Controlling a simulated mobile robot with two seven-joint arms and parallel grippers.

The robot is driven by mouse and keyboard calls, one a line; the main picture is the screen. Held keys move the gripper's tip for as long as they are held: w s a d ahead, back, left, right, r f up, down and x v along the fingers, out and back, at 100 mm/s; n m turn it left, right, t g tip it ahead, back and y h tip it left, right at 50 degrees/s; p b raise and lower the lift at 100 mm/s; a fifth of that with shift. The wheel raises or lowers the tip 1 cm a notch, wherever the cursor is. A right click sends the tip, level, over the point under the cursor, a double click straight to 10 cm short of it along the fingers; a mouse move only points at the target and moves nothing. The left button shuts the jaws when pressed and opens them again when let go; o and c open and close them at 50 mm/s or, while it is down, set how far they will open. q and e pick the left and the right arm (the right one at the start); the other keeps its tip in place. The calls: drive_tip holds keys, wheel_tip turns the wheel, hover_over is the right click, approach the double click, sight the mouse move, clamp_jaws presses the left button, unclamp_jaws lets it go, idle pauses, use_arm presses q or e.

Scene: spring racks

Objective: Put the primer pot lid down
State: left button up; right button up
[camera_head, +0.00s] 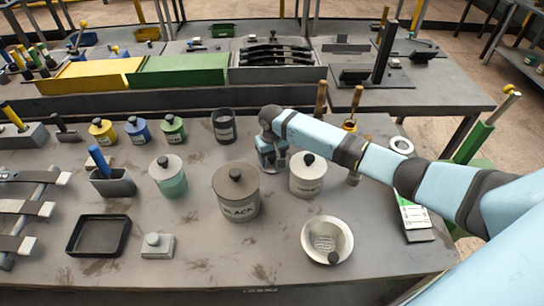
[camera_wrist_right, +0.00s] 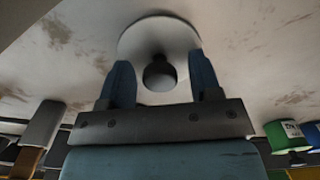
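My right gripper (camera_head: 272,160) is low over the middle of the table, just left of a white lidded pot (camera_head: 308,180). In the right wrist view, a pale round lid (camera_wrist_right: 135,40) with a dark knob is below the open fingers (camera_wrist_right: 163,72). The knob is between the fingertips, with a visible gap on each side. The lid appears to lie on the table, but the head view mostly hides it behind the gripper. A dark pot (camera_head: 224,128) without a lid stands at the back left of the gripper; its label is unreadable. My left gripper is out of view.
A pale bowl (camera_head: 327,240) is at front right. A green pot (camera_head: 172,182) and several small colour pots, including a blue one (camera_head: 138,131), are left. The table's front middle is clear.

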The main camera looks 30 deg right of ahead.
drive_tip(key=shift+r, duration=0.1)
wheel_tip(320, 180, up, 12)
idle(0.5)
drive_tip(key=shift+r, duration=0.15)
idle(0.3)
